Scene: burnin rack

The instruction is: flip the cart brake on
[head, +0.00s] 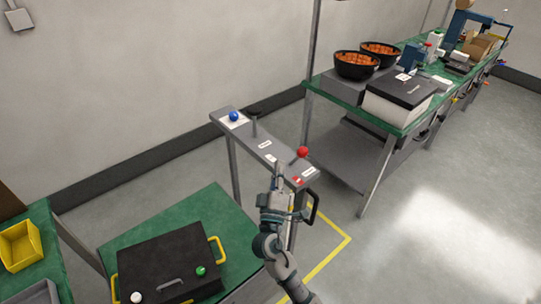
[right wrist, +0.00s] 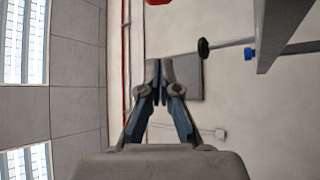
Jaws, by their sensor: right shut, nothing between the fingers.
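A narrow grey cart (head: 250,137) stands in the middle of the head view. A lever with a red ball knob (head: 302,152) sits near its near end, beside small labels. In the right wrist view the shut fingers (right wrist: 160,68) show below a red knob (right wrist: 157,2) cut off by the top edge. Which lever is the brake is not readable.
A green-topped bench (head: 345,92) with black bowls (head: 357,65) and a boxy unit (head: 398,97) stands at the back right. A green table (head: 212,200) with a black case (head: 165,262) is at front left. A black handle (head: 313,207) projects from the cart's near end.

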